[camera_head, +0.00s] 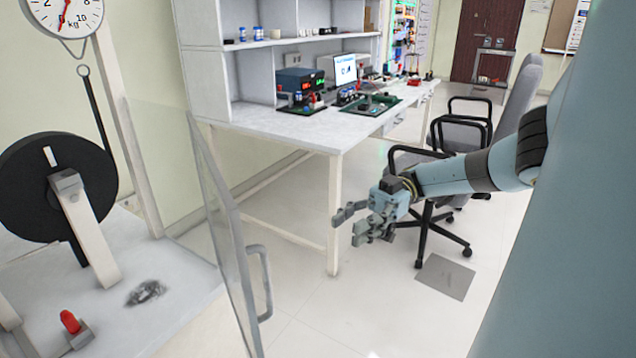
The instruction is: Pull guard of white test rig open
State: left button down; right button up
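The white test rig (165,285) stands at the left in the head view. Its guard (222,225) is a clear pane with a pale grey frame, along the right side of the rig's base. A grey bow-shaped handle (266,285) sticks out from the guard's right face. How far open the guard is I cannot tell. My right gripper (350,228) is in mid-air to the right of the handle, apart from it. Its fingers are spread, point left, and hold nothing. My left gripper is not in view.
The rig carries a black wheel (50,185), a dial gauge (62,12) and a red knob (70,321). A white workbench (290,128) with electronics stands behind. The floor between guard and gripper is clear.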

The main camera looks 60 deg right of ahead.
jog(key=shift+s+d, duration=0.2)
jog(key=shift+d, duration=0.25)
